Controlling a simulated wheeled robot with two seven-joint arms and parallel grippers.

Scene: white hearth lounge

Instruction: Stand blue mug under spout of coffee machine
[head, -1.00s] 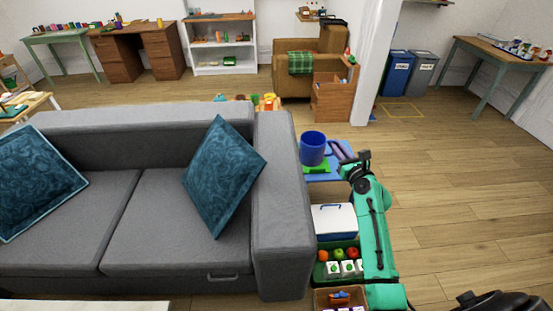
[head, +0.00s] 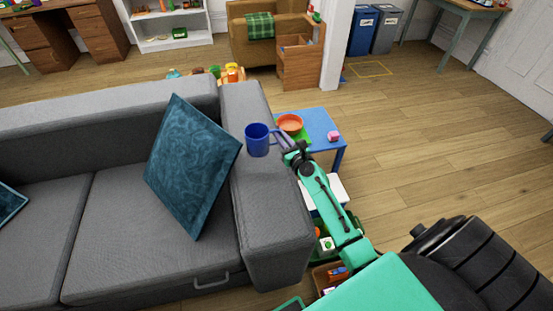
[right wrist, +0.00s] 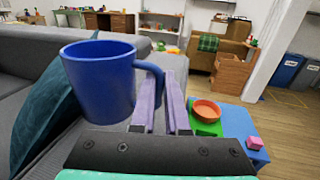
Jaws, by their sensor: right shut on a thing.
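The blue mug (head: 257,141) is held upright in the air, in front of the sofa's armrest in the head view. In the right wrist view the mug (right wrist: 98,88) fills the left side, with its handle toward the fingers. My right gripper (head: 284,143) is shut on the mug's handle; its lavender fingers (right wrist: 165,103) show in the right wrist view. My left gripper is not in view. I see no coffee machine or spout in either view.
A grey sofa (head: 110,235) with a teal cushion (head: 190,165) stands at the left. A low blue table (head: 318,122) holds an orange bowl (head: 290,122) and a pink block (head: 333,136). Wooden floor (head: 440,140) is open at the right. Bins (head: 372,32) stand behind.

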